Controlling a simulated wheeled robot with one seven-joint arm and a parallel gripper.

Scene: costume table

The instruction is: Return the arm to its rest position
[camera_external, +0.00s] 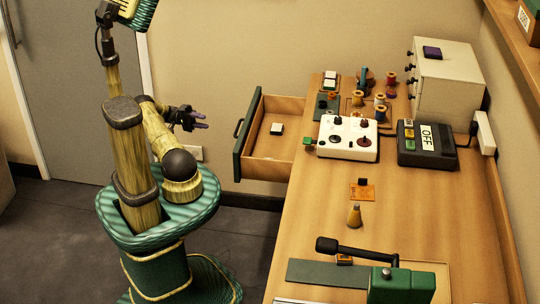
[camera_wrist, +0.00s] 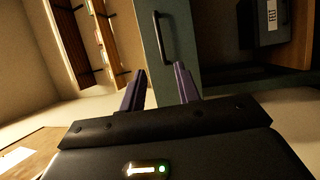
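My gripper (camera_external: 200,121) is in the air to the left of the table, a short way from the open drawer (camera_external: 250,172). It touches nothing that I can see. In the wrist view its two purple fingers (camera_wrist: 160,92) stand apart with nothing between them. My arm is folded close above my green base. The drawer's green front (camera_wrist: 150,45) and dark handle show beyond the fingers in the wrist view.
The drawer sticks out from the wooden table (camera_external: 420,230) and holds a small white-topped block (camera_external: 277,129). The table bears a white control box (camera_external: 347,150), a black box marked OFF (camera_external: 427,160), spools, a white cabinet (camera_external: 455,85) and a green lever press (camera_external: 400,285).

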